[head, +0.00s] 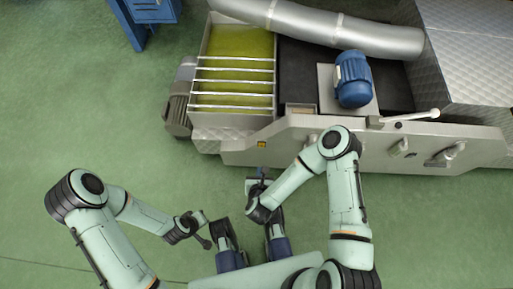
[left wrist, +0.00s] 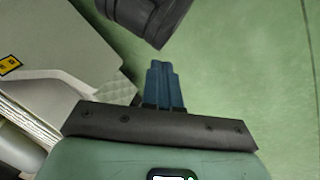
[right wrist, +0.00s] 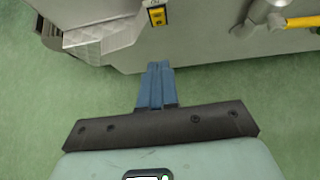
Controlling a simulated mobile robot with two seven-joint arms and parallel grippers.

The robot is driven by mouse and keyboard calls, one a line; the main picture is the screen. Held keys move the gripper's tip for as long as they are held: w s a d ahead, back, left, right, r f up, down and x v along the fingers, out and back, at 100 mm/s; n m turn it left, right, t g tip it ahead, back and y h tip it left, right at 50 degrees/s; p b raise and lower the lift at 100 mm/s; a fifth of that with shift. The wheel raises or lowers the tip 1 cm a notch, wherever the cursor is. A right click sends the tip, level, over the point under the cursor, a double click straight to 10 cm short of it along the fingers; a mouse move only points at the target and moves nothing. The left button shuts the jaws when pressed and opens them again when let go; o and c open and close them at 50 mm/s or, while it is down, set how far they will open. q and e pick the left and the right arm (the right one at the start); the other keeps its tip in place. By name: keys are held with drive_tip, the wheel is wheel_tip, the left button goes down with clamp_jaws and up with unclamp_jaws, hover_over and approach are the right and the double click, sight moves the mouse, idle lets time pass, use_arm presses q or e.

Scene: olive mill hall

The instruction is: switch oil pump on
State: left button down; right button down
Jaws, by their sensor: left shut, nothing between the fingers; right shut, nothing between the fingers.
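My right gripper (head: 262,172) is shut and empty, in front of a grey machine (head: 235,158) at its lower left corner. In the right wrist view its blue fingers (right wrist: 155,68) are together, over green floor, with their tips apart from the machine's front wall. A small yellow label with a dark mark (right wrist: 157,16) is on that wall ahead of the tips, with a white piece above it cut by the picture edge. I cannot tell whether this is the pump switch. My left gripper's blue fingers (left wrist: 162,68) are shut and empty over the floor, away from the machine.
A blue motor (head: 353,79) stands on the machine beside a tank of yellow-green liquid (head: 240,45). A silver lever (head: 410,117) and valve fittings (head: 400,150) are on the front. A yellow handle (right wrist: 302,21) shows in the right wrist view.

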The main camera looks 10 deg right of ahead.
sight(262, 145)
use_arm(q)
drive_tip(key=shift+w, duration=0.1)
use_arm(e)
drive_tip(key=shift+w, duration=0.1)
